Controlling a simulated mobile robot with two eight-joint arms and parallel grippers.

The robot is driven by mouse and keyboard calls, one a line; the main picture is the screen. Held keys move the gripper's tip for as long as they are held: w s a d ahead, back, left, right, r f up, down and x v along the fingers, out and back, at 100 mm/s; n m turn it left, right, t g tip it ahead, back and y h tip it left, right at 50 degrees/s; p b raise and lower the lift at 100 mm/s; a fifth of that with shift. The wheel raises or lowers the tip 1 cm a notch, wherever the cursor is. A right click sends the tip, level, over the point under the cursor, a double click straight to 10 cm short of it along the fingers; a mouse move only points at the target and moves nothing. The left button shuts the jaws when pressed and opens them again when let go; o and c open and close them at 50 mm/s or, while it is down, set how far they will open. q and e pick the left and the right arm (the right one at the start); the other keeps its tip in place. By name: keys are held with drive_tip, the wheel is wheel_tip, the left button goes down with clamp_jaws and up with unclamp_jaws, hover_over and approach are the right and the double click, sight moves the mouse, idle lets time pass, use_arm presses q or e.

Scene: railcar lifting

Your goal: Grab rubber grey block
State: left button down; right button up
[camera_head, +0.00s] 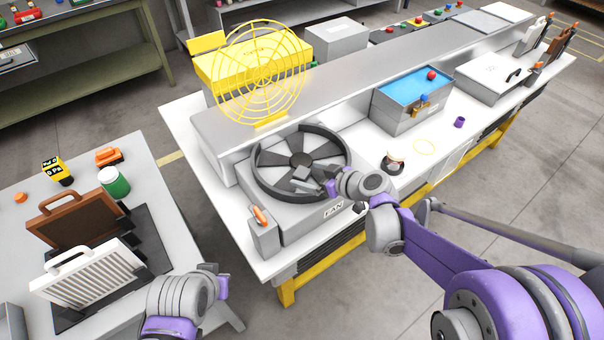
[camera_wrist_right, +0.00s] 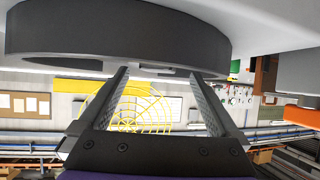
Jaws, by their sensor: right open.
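My right gripper (camera_head: 302,180) is over the front part of the round dark fan (camera_head: 270,178), which sits on a grey box labelled FAN. In the right wrist view its two fingers (camera_wrist_right: 159,76) stand wide apart, with nothing visibly held between them. The dark fan ring (camera_wrist_right: 118,35) fills the top of that view, close to the fingertips. I cannot make out a rubber grey block for certain; small grey shapes at the fan may be only my fingers. My left gripper (camera_head: 222,286) is at the lower left, beside the left table, and its fingers do not show clearly.
A yellow wire guard (camera_head: 262,75) stands behind the fan. A small grey box with an orange switch (camera_head: 260,215) is at the fan's front left. A tape roll (camera_head: 393,162) and a blue-topped box (camera_head: 414,87) are to the right. The left table holds a brown panel (camera_head: 72,217) and a white filter (camera_head: 90,275).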

drive_tip(key=shift+x, duration=1.1)
drive_tip(key=c, duration=1.4)
